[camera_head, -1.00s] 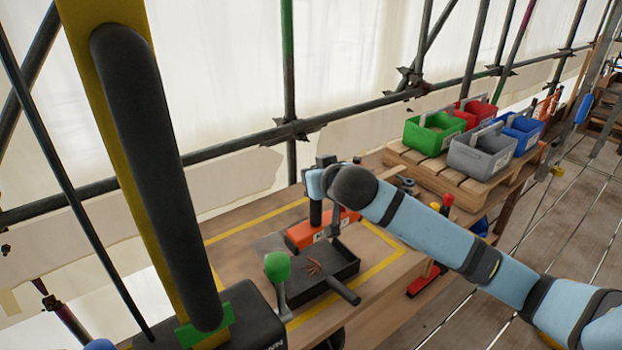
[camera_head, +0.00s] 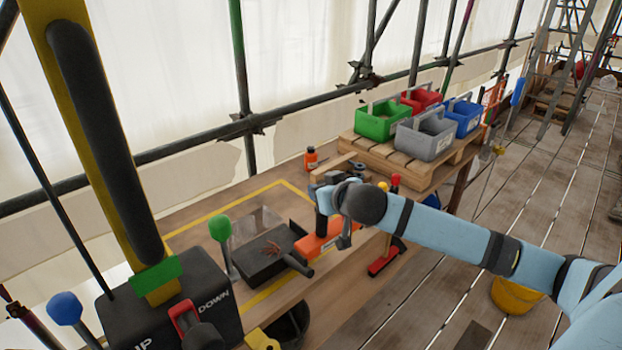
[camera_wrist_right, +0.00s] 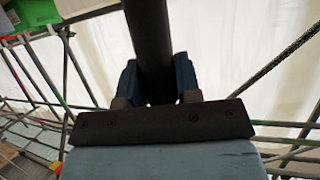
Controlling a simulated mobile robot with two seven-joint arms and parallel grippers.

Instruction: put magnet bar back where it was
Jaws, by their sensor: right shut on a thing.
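The magnet bar appears to be the orange bar (camera_head: 318,246) with an upright black handle. My right gripper (camera_head: 326,196) is shut on that handle, and in the right wrist view the dark round handle (camera_wrist_right: 150,45) stands between the two fingers. The bar is at the right side of a dark tray (camera_head: 262,263) holding thin reddish pieces. Whether the bar touches the bench (camera_head: 335,290) is unclear. The wrist and fingers hide part of the handle. My left gripper is not in view.
Yellow tape (camera_head: 288,187) outlines an area on the bench. An orange bottle (camera_head: 311,160) stands behind. A pallet (camera_head: 400,160) with green, red, grey and blue carriers is at back right. A red-based brush-like tool (camera_head: 384,258) lies right of the bar. A lever box (camera_head: 170,315) is front left.

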